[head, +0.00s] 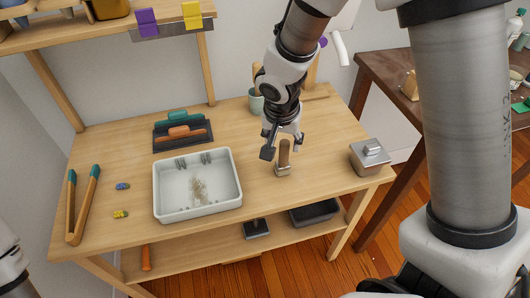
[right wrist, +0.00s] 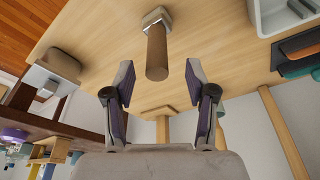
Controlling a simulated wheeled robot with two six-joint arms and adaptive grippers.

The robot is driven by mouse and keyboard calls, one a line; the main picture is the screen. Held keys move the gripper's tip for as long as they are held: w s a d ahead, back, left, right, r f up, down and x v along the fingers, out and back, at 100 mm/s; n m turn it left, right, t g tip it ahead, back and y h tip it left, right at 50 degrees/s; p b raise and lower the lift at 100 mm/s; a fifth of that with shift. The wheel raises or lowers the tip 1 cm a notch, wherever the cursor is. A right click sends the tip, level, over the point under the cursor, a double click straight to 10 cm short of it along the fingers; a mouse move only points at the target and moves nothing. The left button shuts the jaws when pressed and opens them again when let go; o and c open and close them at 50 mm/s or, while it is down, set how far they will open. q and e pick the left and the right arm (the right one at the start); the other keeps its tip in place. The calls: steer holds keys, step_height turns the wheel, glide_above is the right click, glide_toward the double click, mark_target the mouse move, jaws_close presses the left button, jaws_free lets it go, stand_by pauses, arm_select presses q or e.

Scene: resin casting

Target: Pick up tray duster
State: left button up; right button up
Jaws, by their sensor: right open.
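The tray duster (head: 284,157), a brush with a brown wooden handle and a pale block at its foot, stands upright on the wooden table, right of the white tray. In the right wrist view the duster's handle (right wrist: 157,52) points toward the camera. My right gripper (head: 283,143) is open, with its fingers above and around the handle's top end. In the right wrist view the gripper's fingers (right wrist: 159,85) are spread apart and the handle end lies between and just beyond them, with gaps on both sides. My left gripper is not in view.
The white tray (head: 160,205) holds debris and small grey pieces. A metal box (head: 369,157) stands at the table's right edge. Teal-handled tongs (head: 80,205) lie at the left. Orange- and teal-handled tools (head: 181,134) sit behind the tray. A shelf (head: 110,35) overhangs the back left.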

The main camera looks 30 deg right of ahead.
mark_target(285, 153)
steer(key=shift+w+d+r, duration=0.15)
steer(key=shift+w+r, duration=0.05)
steer(key=shift+r, duration=0.1)
steer(key=b+x, duration=0.1)
steer(key=x, duration=0.1)
steer(key=b+x, duration=0.1)
steer(key=x, duration=0.1)
steer(key=b+x, duration=0.1)
steer(key=x, duration=0.1)
steer(key=shift+s+f, duration=0.25)
steer(key=shift+f, duration=0.05)
steer(key=shift+w+d+f, duration=0.15)
steer(key=shift+f, duration=0.2)
steer(key=shift+r, duration=0.1)
jaws_close()
